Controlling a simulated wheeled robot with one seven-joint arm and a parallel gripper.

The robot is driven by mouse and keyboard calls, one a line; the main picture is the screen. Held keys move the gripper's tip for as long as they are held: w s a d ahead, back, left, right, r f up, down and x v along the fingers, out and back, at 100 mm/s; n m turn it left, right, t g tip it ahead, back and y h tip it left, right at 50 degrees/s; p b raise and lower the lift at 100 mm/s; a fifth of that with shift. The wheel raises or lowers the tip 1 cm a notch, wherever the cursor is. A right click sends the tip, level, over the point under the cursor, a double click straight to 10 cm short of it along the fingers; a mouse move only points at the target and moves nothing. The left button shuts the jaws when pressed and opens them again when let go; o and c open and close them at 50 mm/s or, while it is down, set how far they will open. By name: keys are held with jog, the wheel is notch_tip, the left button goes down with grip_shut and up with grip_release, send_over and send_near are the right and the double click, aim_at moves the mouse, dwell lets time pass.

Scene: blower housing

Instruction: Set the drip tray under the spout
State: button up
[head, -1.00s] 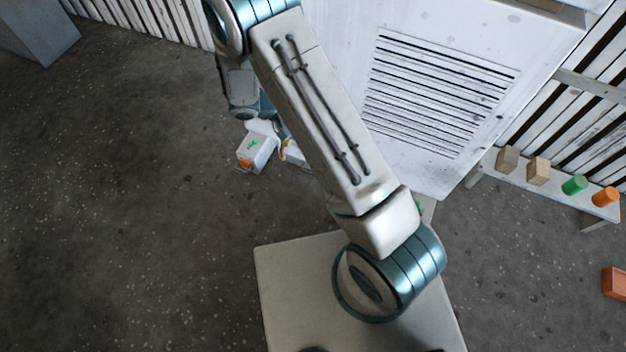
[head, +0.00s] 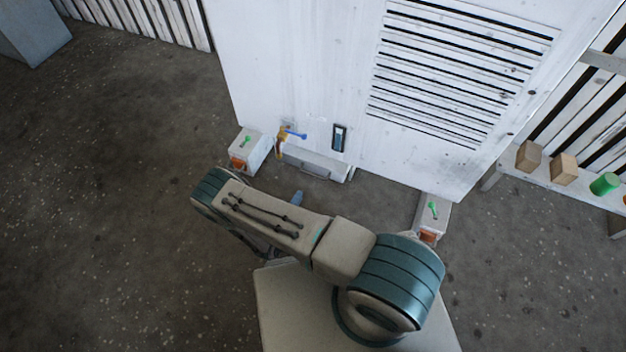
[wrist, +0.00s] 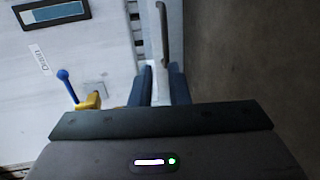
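The drip tray looks to be the long grey box (head: 335,165) with a bar handle on its front, low against the white housing. The spout (head: 281,147), yellow with a blue lever, is at the tray's left end; it also shows in the wrist view (wrist: 88,101), left of my fingers. In the wrist view, the tray's handle (wrist: 162,30) runs down towards my gripper (wrist: 162,85). Its two blue fingers are apart, with a pale strip seen between them. In the head view, only a blue fingertip (head: 298,198) shows past my arm, short of the tray.
White blocks with green and orange marks stand left (head: 250,150) and right (head: 432,212) of the housing base. A dark gauge window (head: 339,138) is above the tray. A bench (head: 545,180) at right holds wooden blocks and a green cylinder.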

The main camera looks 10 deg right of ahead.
aim_at(313, 175)
jog(key=b+x, duration=0.1)
jog(key=x, duration=0.3)
jog(key=b+x, duration=0.2)
jog(key=x, duration=0.2)
jog(key=f+b+x, duration=0.1)
jog(key=b+x, duration=0.1)
jog(key=x, duration=0.2)
jog(key=shift+w+d+f, duration=0.15)
jog(key=shift+w+f, duration=0.05)
jog(key=shift+w, duration=0.05)
jog(key=shift+w+d, duration=0.3)
jog(key=shift+w, duration=0.1)
grip_shut()
